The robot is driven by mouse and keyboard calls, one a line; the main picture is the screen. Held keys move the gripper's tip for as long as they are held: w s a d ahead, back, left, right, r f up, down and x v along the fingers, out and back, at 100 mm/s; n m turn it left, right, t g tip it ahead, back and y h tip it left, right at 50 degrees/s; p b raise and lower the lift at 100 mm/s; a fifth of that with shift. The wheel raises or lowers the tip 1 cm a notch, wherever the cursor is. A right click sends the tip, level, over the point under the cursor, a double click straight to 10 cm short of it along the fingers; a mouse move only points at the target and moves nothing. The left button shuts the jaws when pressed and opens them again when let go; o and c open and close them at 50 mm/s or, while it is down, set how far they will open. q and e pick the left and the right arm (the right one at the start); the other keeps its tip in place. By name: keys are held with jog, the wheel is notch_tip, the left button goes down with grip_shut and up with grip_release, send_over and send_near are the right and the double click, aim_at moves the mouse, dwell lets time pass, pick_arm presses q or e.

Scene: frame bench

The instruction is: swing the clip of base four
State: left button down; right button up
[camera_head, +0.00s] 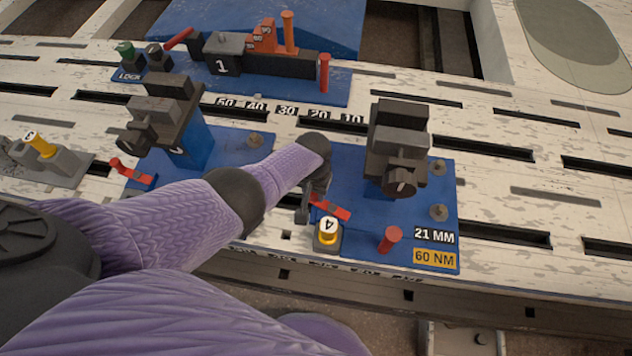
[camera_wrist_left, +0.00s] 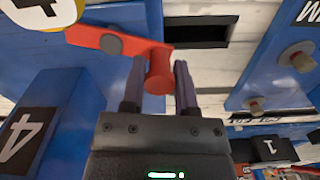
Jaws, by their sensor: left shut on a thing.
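Base four is a blue plate (camera_head: 350,185) at centre right, with a yellow post capped with a 4 (camera_head: 327,230) at its front left corner. Its red clip (camera_head: 332,208) lies beside that post. In the left wrist view the red clip (camera_wrist_left: 105,40) is a flat bar with a grey pivot and a round red knob (camera_wrist_left: 158,72) at its end. My left gripper (camera_head: 304,208) is at the clip, partly hidden by my wrist. In the wrist view its two fingers (camera_wrist_left: 159,88) stand either side of the knob, shut on it. My right gripper is not in view.
A dark clamp block (camera_head: 398,140) stands on base four, with a red peg (camera_head: 390,238) in front. Left of it is another blue base (camera_head: 245,148) with its own red clip (camera_head: 130,172). Base one (camera_head: 222,65) stands behind. The slotted bench is clear at right.

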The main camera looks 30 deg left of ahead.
pick_arm(q)
jog(key=shift+s+n, duration=0.3)
jog(key=shift+n, duration=0.4)
jog(key=shift+s+p, duration=0.1)
jog(key=shift+p, duration=0.25)
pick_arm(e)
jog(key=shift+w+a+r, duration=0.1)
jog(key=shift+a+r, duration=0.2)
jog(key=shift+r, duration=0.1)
pick_arm(q)
jog(key=shift+n, duration=0.3)
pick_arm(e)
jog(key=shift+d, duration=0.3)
pick_arm(q)
jog(key=shift+c, duration=1.8)
grip_release()
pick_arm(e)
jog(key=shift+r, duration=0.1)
pick_arm(q)
notch_tip(320, 180, up, 10)
jog(key=p, duration=0.8)
jog(key=shift+r, duration=0.15)
jog(key=shift+f, duration=0.25)
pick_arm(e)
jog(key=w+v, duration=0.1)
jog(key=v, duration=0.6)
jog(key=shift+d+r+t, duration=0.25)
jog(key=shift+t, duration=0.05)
